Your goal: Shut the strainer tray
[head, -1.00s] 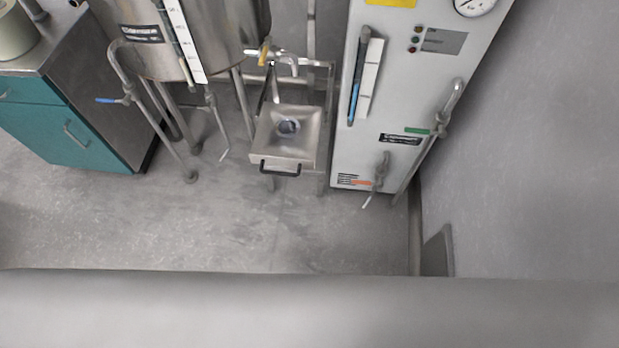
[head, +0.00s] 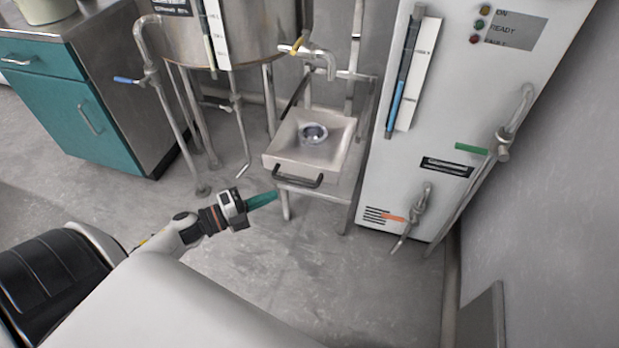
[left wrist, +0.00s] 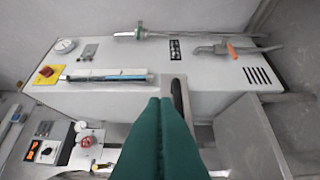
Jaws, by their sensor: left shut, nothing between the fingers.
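The strainer tray (head: 340,150) is a square, shallow metal pan with a round strainer in its middle. It sits in a metal stand below a tap, and its front, with a black handle (head: 297,179), faces me and appears to stand out from the stand. My left gripper (head: 275,196) has green fingers pressed together. It is just left of and below the handle in the head view, and I cannot tell whether they touch. In the left wrist view the shut fingers (left wrist: 160,103) point at a dark bar, likely the handle (left wrist: 179,98). My right gripper is not in view.
A white machine cabinet (head: 430,130) with pipes and valves stands right of the tray. A steel tank (head: 240,40) on legs stands behind left, with a pipe and blue-handled valve (head: 130,81). A teal cabinet (head: 70,110) is far left. The floor in front is clear.

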